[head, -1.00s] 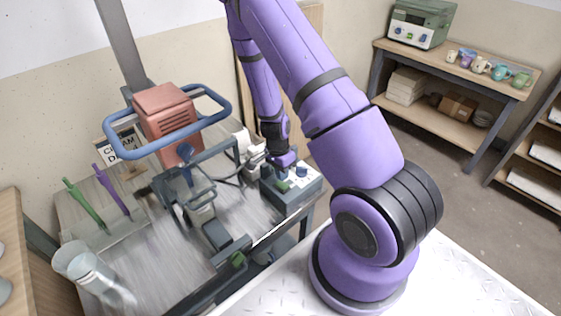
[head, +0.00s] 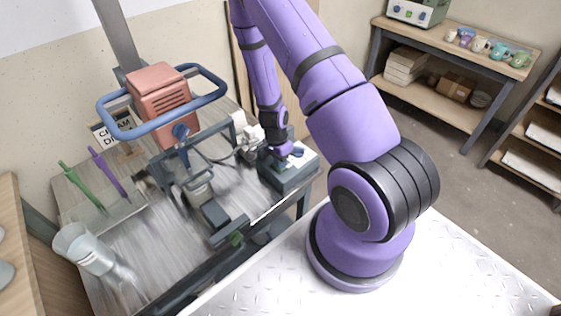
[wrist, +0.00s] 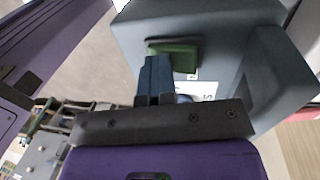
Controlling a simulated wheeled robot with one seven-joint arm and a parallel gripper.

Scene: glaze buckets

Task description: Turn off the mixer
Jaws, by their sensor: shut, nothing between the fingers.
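The mixer has a red motor housing (head: 160,92) with a blue ring handle (head: 208,97) and stands over the grey worktable at left. A dark grey control box (head: 288,178) sits on the table's right end. In the wrist view the box (wrist: 215,22) fills the upper right. A green button (wrist: 174,54) stands out from its face. My gripper (head: 291,152) is at the box. Its blue fingers (wrist: 155,78) are shut and empty, overlapping the button's lower left edge. I cannot tell whether they touch it. A pale label beside the button is mostly hidden.
A clear container (head: 85,248) stands at the table's front left, near a green tool (head: 82,186) and a purple tool (head: 108,173). A shelf bench (head: 455,62) with several cups stands at the back right. The floor between is clear.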

